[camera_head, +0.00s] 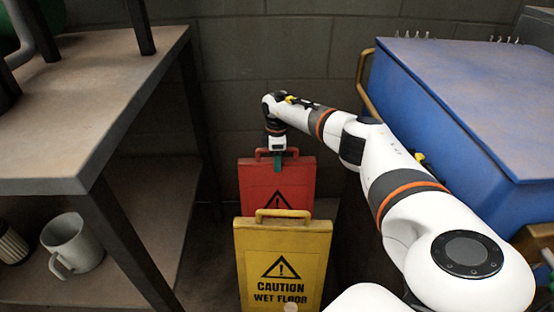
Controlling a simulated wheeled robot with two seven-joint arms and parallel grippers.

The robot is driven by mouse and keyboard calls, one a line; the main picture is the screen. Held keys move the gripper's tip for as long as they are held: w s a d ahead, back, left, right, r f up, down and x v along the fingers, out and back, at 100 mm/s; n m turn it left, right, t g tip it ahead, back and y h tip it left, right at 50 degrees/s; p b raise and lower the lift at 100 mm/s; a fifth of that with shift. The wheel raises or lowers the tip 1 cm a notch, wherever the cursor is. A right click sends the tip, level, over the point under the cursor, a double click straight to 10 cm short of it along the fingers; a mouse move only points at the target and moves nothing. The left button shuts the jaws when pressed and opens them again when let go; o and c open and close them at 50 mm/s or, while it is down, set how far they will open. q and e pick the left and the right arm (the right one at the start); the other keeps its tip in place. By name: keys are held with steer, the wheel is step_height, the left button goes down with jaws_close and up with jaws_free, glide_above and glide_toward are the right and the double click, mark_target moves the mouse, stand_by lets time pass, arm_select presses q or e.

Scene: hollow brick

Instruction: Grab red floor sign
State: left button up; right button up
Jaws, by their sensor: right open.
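A red floor sign (258,182) with a black warning triangle stands against the grey wall area, behind a yellow floor sign. Its lower part is hidden by the yellow sign. It has a red handle at its top edge. My right gripper (278,163) is open and points down at the red sign's top, over or around the handle. I cannot tell whether the fingers touch the handle. My left gripper does not show.
The yellow sign (284,241) reads "CAUTION WET FLOOR" and stands right in front of the red one. A shelf (95,115) on the left holds a grey mug (72,243). A large blue box (450,95) stands at the right, beside my right arm.

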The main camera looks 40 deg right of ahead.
steer(key=shift+c, duration=0.3)
jaws_close()
stand_by(1.2)
